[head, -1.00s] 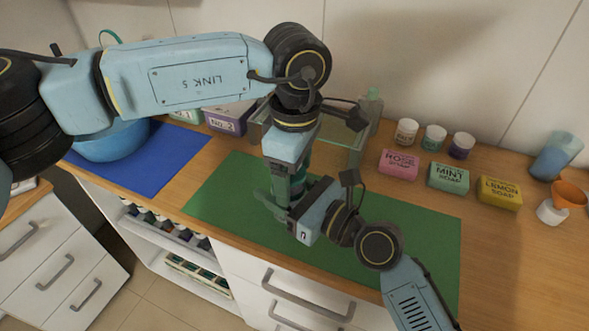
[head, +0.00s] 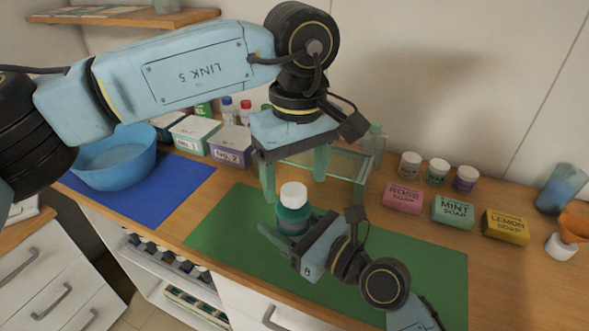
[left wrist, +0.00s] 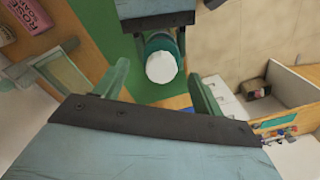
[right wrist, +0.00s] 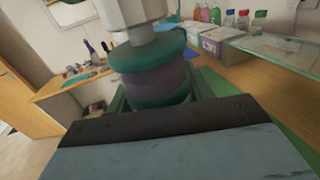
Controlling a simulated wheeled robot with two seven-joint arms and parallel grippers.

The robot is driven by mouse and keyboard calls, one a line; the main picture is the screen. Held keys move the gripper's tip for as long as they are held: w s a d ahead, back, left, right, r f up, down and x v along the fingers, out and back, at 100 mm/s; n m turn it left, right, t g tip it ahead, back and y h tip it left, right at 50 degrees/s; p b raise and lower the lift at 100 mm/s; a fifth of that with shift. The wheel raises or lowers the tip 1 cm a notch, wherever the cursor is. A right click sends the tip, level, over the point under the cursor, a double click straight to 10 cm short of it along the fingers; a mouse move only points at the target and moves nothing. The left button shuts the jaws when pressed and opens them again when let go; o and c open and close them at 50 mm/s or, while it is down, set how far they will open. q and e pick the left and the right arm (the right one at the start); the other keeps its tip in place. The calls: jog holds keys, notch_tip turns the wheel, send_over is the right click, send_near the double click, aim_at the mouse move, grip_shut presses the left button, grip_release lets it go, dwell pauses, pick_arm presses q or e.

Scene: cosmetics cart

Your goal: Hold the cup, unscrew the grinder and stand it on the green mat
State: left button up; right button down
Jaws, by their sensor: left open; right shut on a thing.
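The teal cup (head: 293,222) stands upright over the green mat (head: 225,232). Its purple band shows in the right wrist view (right wrist: 158,80). My right gripper (head: 290,236) is shut around it from the front. The grinder, whose white top (head: 293,194) faces up, sits upright on the cup; a grey stem shows in the right wrist view (right wrist: 142,34). I cannot tell whether its thread is engaged. My left gripper (head: 295,182) is open above, its fingers apart on either side and off the white top, which also shows in the left wrist view (left wrist: 162,67).
A glass box (head: 345,180) stands close behind. Rose, mint and lemon soaps (head: 453,211) and small jars (head: 437,171) are to the right. A blue bowl (head: 115,160) is on the blue mat (head: 185,187) at left. The mat's right part is clear.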

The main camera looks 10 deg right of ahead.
aim_at(293, 209)
pick_arm(q)
jog(key=shift+r+m, duration=0.3)
jog(key=shift+m, duration=0.6)
jog(key=shift+a, duration=0.1)
jog(key=shift+a+f, duration=0.1)
jog(key=shift+f, duration=3.85)
jog(key=c, duration=1)
jog(key=shift+o, duration=0.2)
jog(key=n, duration=0.5)
jog(key=shift+n, duration=0.3)
jog(key=shift+c, duration=0.2)
jog(key=o, duration=1.1)
